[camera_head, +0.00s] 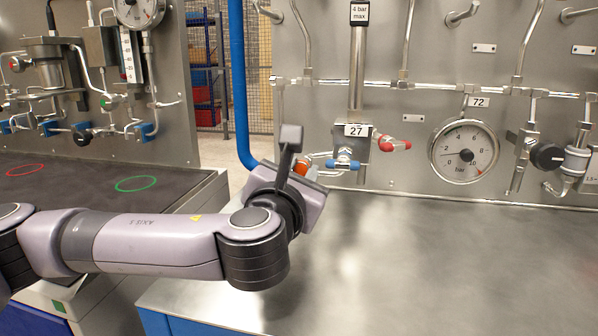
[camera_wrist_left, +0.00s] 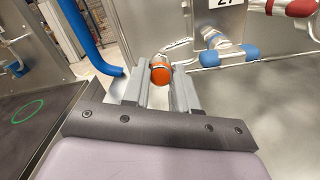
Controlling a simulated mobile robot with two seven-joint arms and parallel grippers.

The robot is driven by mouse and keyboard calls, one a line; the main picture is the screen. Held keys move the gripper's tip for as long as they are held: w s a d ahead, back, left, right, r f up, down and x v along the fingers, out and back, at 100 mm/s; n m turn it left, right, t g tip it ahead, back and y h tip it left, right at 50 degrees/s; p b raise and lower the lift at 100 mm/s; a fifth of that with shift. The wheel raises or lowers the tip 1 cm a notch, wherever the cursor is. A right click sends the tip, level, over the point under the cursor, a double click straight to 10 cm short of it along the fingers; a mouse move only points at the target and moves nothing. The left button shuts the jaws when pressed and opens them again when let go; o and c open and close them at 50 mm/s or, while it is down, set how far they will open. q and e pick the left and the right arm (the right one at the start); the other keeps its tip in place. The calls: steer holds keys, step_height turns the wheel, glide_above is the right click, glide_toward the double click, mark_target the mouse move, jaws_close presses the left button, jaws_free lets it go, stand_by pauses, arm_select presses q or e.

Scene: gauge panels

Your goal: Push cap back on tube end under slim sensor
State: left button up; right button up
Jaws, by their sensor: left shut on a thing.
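The slim sensor (camera_head: 358,60) is a tall upright metal cylinder marked "4 bar max", above a block labelled 27 on the back panel. A bent metal tube (camera_wrist_left: 178,50) comes out low at its left. The orange cap (camera_head: 301,167) is at this tube's end; it also shows in the left wrist view (camera_wrist_left: 160,71). My left gripper (camera_wrist_left: 160,88) is shut on the cap, one grey finger on each side. Cap and tube end meet or nearly meet; I cannot tell how far the cap is on. My wrist hides part of the gripper in the head view.
A blue handle (camera_head: 342,165) and a red-ended valve (camera_head: 392,143) sit close right of the cap. A blue vertical pipe (camera_head: 238,80) stands left of it. A round gauge (camera_head: 463,151) is farther right. The steel bench top (camera_head: 420,270) is clear.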

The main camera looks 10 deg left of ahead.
arm_select(q)
steer(key=shift+w, duration=0.55)
steer(key=o, duration=1.1)
steer(key=shift+c, duration=0.2)
steer(key=shift+s, duration=0.1)
steer(key=shift+s, duration=3.5)
steer(key=shift+r, duration=0.1)
